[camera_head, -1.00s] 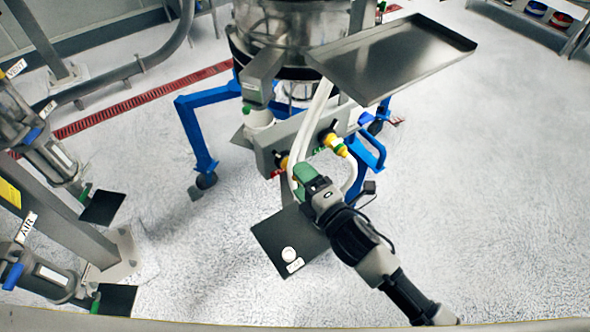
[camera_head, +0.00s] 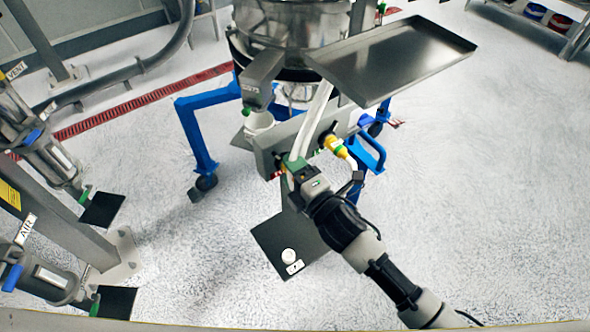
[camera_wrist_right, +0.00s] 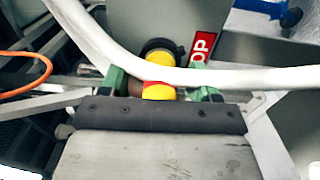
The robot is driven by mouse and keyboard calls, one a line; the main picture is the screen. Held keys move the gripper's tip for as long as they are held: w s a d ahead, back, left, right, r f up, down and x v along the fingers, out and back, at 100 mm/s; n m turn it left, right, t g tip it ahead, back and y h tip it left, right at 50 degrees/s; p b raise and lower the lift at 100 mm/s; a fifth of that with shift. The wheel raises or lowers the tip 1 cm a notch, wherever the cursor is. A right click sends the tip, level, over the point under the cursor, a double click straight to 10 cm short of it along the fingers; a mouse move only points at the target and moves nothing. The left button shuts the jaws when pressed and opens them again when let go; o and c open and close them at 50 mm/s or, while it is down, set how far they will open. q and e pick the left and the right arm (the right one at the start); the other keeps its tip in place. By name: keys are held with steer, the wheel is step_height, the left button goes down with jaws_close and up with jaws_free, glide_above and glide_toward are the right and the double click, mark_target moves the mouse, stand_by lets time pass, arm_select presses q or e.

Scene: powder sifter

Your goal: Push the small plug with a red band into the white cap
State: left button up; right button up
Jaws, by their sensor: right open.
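My right gripper (camera_head: 296,163) is at the front of the grey panel under the machine. In the right wrist view its green fingers (camera_wrist_right: 159,84) are open, one on each side of a small yellow plug with a red band (camera_wrist_right: 158,92). A white hose crosses in front of the plug and partly hides it. I cannot tell whether the fingers touch the plug. In the head view the gripper hides this plug. A small round white piece (camera_head: 289,255) lies on the dark plate; I cannot tell whether it is the white cap. My left gripper is not in view.
The grey panel (camera_head: 263,160) carries a yellow fitting (camera_head: 335,146) just right of my gripper. A red label (camera_wrist_right: 203,47) is close to the right finger. A metal tray (camera_head: 400,60) juts out above. Blue frame legs (camera_head: 195,140) stand around.

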stand_by(0.8)
steer(key=shift+c, duration=0.3)
jaws_close()
steer(key=shift+p, duration=0.3)
steer(key=shift+s, duration=0.1)
steer(key=shift+s+d, duration=0.5)
steer(key=shift+s, duration=0.1)
steer(key=shift+p+v, duration=0.7)
steer(key=shift+v, duration=1.45)
